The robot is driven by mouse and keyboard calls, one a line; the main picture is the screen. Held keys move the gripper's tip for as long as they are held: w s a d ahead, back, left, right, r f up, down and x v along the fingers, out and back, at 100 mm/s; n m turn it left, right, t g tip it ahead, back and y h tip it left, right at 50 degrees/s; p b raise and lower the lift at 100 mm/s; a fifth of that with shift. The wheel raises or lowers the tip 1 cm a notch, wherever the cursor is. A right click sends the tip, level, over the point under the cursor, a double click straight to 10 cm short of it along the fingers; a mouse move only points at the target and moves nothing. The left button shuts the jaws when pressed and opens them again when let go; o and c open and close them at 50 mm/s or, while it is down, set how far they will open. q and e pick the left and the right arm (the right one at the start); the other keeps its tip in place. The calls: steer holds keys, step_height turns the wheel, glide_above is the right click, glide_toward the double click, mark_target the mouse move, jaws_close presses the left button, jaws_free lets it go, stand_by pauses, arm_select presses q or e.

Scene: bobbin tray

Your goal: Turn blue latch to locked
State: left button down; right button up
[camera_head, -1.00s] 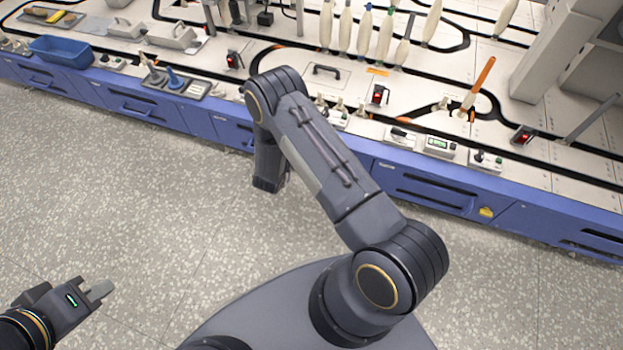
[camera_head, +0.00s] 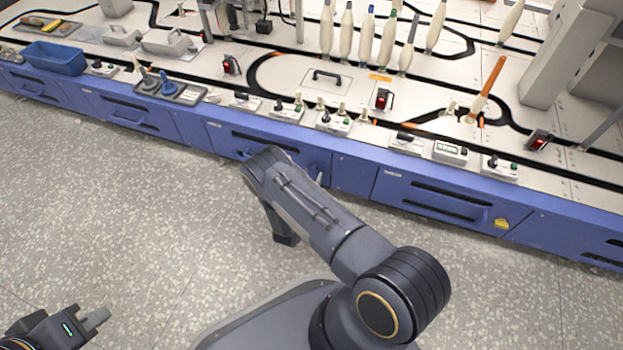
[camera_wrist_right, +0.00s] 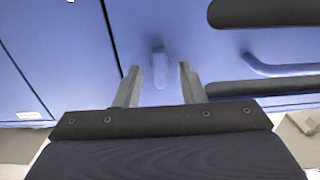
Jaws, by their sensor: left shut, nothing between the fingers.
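A small blue latch (camera_wrist_right: 159,68) sits on the blue cabinet front in the right wrist view. Its long side runs roughly up and down in the picture. My right gripper (camera_wrist_right: 159,71) is open, with one finger to each side of the latch and visible gaps between. I cannot tell how deep the fingertips reach past it. In the head view my right arm covers this gripper, and I cannot make out the latch there. My left gripper (camera_head: 97,319) is shut and empty, low at the left above the floor.
The blue cabinet front (camera_head: 350,176) carries recessed drawers and a yellow piece (camera_head: 501,223) at the right. A dark slot and a curved blue handle (camera_wrist_right: 285,68) lie right of the latch. Small control boxes line the counter edge. A blue bin (camera_head: 54,59) stands at the far left.

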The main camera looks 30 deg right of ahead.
steer(key=shift+w+d, duration=0.2)
jaws_close()
